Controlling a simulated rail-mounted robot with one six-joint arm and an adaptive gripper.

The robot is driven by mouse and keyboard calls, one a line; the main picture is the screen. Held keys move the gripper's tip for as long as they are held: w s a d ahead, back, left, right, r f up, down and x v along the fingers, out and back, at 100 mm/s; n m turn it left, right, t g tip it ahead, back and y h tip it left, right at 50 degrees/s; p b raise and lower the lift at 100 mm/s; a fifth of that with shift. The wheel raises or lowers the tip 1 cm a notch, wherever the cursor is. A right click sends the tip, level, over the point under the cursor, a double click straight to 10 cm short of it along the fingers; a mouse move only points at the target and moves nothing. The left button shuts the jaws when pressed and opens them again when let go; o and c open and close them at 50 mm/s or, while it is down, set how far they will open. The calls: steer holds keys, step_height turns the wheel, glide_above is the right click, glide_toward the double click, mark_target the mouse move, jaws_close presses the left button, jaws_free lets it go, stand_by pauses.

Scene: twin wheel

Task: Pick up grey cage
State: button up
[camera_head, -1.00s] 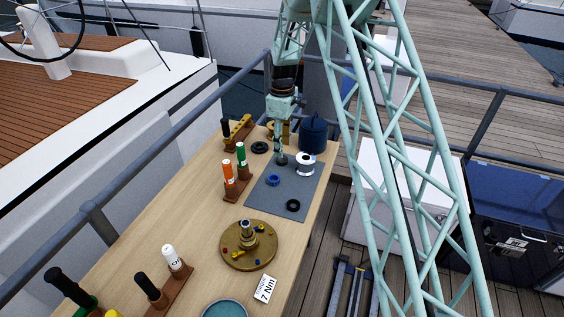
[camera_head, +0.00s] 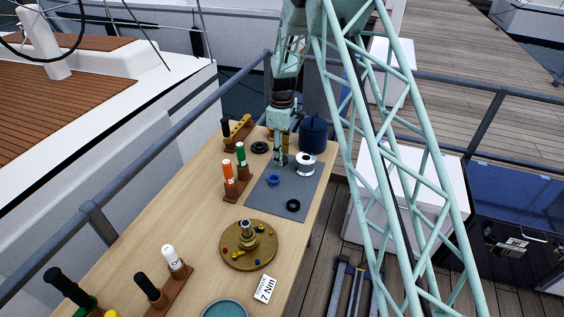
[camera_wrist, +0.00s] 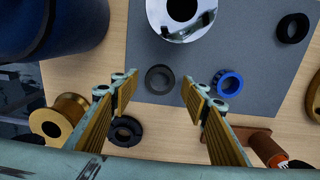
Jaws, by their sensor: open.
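The grey cage, a small dark grey ring (camera_wrist: 160,78), lies flat on the grey mat (camera_wrist: 180,105) in the wrist view. My gripper (camera_wrist: 160,84) is open, with one finger to the left and one to the right of the ring; no contact shows. In the head view my gripper (camera_head: 281,161) points down over the far part of the mat (camera_head: 270,200), and the grey ring cannot be made out there. A blue ring (camera_wrist: 228,83) lies just right of the right fingertip; it also shows in the head view (camera_head: 273,181).
A white-and-metal ring part (camera_wrist: 182,14) and a black ring (camera_wrist: 292,28) also lie on the mat. Another black ring (camera_wrist: 126,131), a brass spool (camera_wrist: 68,116) and a large blue container (camera_wrist: 60,25) are close by. A brass assembly (camera_head: 248,244) stands nearer on the table.

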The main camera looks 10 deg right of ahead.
steer(key=shift+f, duration=0.65)
steer(key=c, duration=1)
